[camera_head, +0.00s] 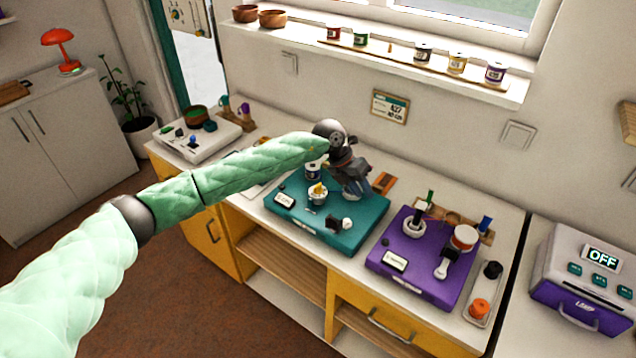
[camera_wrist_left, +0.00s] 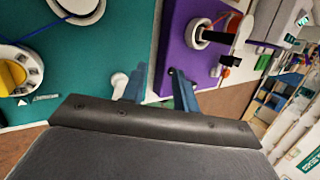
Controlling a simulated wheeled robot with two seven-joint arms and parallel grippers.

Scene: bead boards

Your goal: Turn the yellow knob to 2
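The yellow knob (camera_head: 318,190) stands on a white round dial on the teal board (camera_head: 285,217). In the left wrist view the yellow knob (camera_wrist_left: 12,75) is at the left edge, on a white dial with small marks around it; I cannot read its setting. My left gripper (camera_head: 352,191) is above the teal board, to the right of and apart from the knob. In the left wrist view its two blue-grey fingers (camera_wrist_left: 156,72) are spread with nothing between them. My right gripper is in neither view.
A white knob with a black part (camera_head: 340,223) sits near the teal board's front edge. The purple board (camera_head: 408,262) with upright parts stands to the right. A white panel (camera_head: 200,148) with knobs is at the left.

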